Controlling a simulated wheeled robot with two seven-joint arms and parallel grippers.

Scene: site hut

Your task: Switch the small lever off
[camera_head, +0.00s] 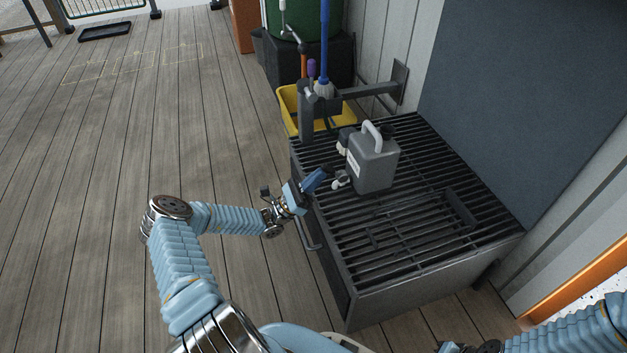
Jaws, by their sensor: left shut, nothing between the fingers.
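A grey box (374,162) with a light arched handle on top stands on a dark slatted bench. A small pale fitting (340,181) sticks out low on its left side; it may be the small lever, but it is too small to tell its position. My left gripper (322,175) reaches in from the left with blue fingers, over the bench's left edge. It is shut and empty, pointing at the fitting with a small apparent gap. My right arm (570,330) enters at the bottom right, and its fingers are out of frame.
Another pale fitting (343,147) sits behind the box's left side. A yellow bucket (291,109) and upright cleaning tools stand behind the bench (415,215). A dark panel (530,100) rises at the right. The wooden floor (110,150) at left is mostly clear.

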